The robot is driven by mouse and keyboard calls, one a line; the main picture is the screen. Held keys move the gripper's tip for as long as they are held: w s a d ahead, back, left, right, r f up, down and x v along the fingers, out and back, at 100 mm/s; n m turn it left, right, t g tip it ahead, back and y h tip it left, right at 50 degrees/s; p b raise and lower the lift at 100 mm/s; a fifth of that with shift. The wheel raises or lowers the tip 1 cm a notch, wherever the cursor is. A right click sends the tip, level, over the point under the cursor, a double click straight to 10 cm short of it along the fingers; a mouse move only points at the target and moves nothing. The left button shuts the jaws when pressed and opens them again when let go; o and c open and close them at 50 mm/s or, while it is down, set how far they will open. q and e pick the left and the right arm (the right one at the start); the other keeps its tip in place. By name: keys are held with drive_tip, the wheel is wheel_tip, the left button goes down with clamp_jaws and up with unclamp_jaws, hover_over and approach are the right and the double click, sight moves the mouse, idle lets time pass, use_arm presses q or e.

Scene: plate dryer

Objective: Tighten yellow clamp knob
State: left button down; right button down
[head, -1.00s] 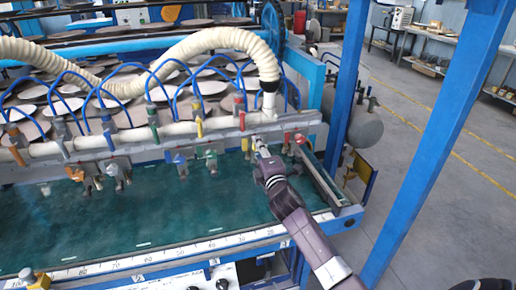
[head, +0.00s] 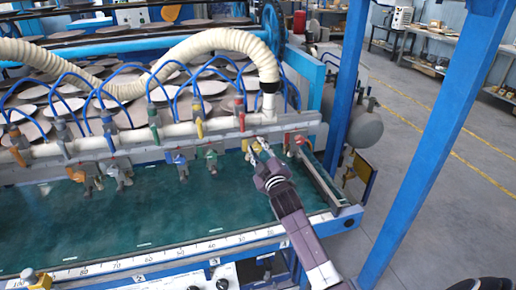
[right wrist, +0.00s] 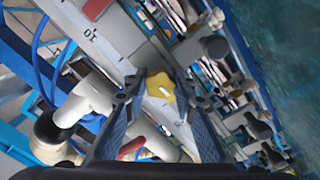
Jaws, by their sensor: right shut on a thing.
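The yellow clamp knob (right wrist: 160,88) is star-shaped and lies between the two fingertips of my right gripper (right wrist: 165,85) in the right wrist view. The fingers are closed on its sides. In the head view, my right gripper (head: 257,148) reaches the knob on the front of the pale clamp rail (head: 215,138), near its right end. The knob itself is small and partly hidden there. My left gripper is not in view.
Other clamps with coloured knobs line the rail, including a blue one (head: 175,157) and a red one (head: 299,139). Blue hoses (head: 100,92) and a thick cream hose (head: 225,40) run above. A blue post (head: 440,120) stands right of my arm. The green bed (head: 150,215) below is clear.

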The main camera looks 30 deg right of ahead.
drive_tip(key=shift+f+m, duration=0.1)
drive_tip(key=shift+m, duration=0.3)
drive_tip(key=c, duration=1.6)
unclamp_jaws()
drive_tip(key=v, duration=1.2)
